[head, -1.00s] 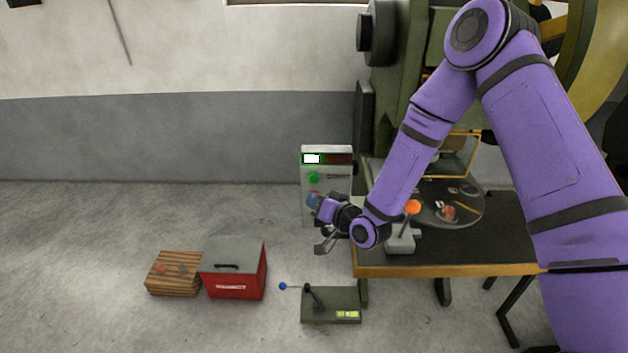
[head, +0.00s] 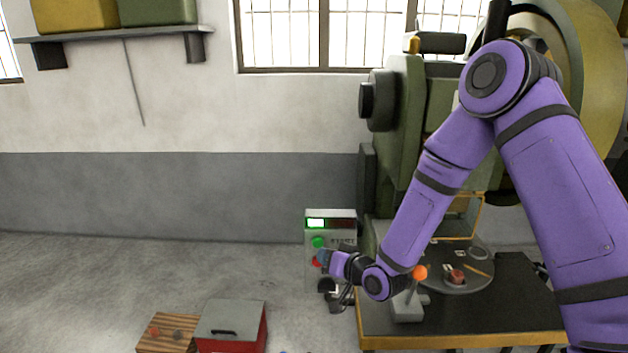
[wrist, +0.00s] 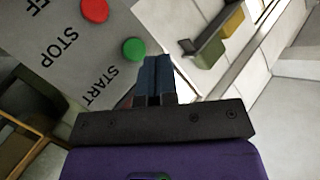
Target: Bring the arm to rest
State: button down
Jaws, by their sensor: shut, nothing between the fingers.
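My purple arm reaches down from the right in the head view. My gripper (head: 323,257) is shut and empty in front of the control box (head: 331,214). In the wrist view its blue fingers (wrist: 158,75) are together, with nothing between them. There the fingertips appear close to the green START button (wrist: 133,49), but I cannot tell whether they touch it. The red STOP button (wrist: 95,10) is at the upper left. In the head view the green button (head: 318,242) shows just above my gripper, and the box's left display is lit green-white.
A green press (head: 405,130) stands behind a dark table (head: 520,309) with a round plate and an orange-knobbed lever (head: 419,273). A red box (head: 232,326) and a wooden crate (head: 168,335) sit on the floor at lower left. The floor left of the control box is clear.

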jog(key=s+d+r+g+h, duration=0.1)
jog(key=s+d+r+h, duration=0.25)
jog(key=d+r, duration=0.65)
jog(key=s+d+r+g+h, duration=0.1)
jog(key=s+d+r+h, duration=0.2)
jog(key=d+r+h, duration=0.55)
jog(key=s+d+r+g, duration=0.1)
jog(key=s+r, duration=0.3)
jog(key=s, duration=0.5)
jog(key=s+d+r+m+g+y, duration=0.1)
jog(key=s+d+r, duration=0.3)
jog(key=s, duration=0.5)
jog(key=s+d+r+m+g, duration=0.1)
jog(key=s+d+r+g, duration=0.1)
jog(key=s, duration=0.7)
notch_tip(320, 180, up, 2)
jog(key=shift+d+r+y, duration=0.25)
jog(key=shift+d+y, duration=0.15)
jog(key=shift+d, duration=0.35)
